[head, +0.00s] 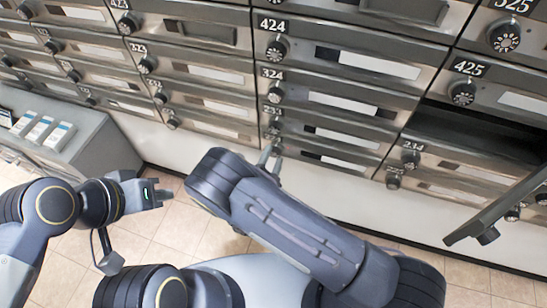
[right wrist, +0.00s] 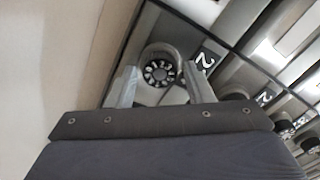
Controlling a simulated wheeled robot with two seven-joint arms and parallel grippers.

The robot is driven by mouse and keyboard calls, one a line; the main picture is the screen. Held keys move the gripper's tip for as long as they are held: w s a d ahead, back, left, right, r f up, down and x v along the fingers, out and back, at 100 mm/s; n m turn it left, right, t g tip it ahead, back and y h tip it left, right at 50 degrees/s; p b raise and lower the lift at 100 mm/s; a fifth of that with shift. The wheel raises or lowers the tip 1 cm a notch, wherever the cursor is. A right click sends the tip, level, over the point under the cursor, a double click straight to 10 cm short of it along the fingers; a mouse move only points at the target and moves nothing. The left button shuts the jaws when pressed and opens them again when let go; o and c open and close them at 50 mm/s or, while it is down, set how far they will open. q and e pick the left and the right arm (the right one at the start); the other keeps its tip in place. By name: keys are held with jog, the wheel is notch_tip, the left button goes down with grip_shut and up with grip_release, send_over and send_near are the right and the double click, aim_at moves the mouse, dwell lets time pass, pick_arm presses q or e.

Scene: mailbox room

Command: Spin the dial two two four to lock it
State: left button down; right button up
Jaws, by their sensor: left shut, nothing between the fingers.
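The mailbox wall has round numbered dials beside number plates. In the right wrist view a black dial (right wrist: 159,72) with white digits sits on a metal front, beside a plate (right wrist: 205,62) that starts with 2; its other digits are cut off or unclear. My right gripper (right wrist: 158,80) is open, with one finger on each side of this dial; I cannot tell whether they touch it. In the head view my right gripper (head: 270,154) is at the low mailboxes under 324, its dial mostly hidden. My left gripper (head: 162,194) is shut and empty, away from the wall.
A mailbox door (head: 500,208) hangs open at the right, below mailbox 425 (head: 468,69), with a dark compartment behind it. A grey counter (head: 88,140) with small white packets stands at the left. The tiled floor below the boxes is clear.

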jog(key=c, duration=0.7)
jog(key=shift+m, duration=0.3)
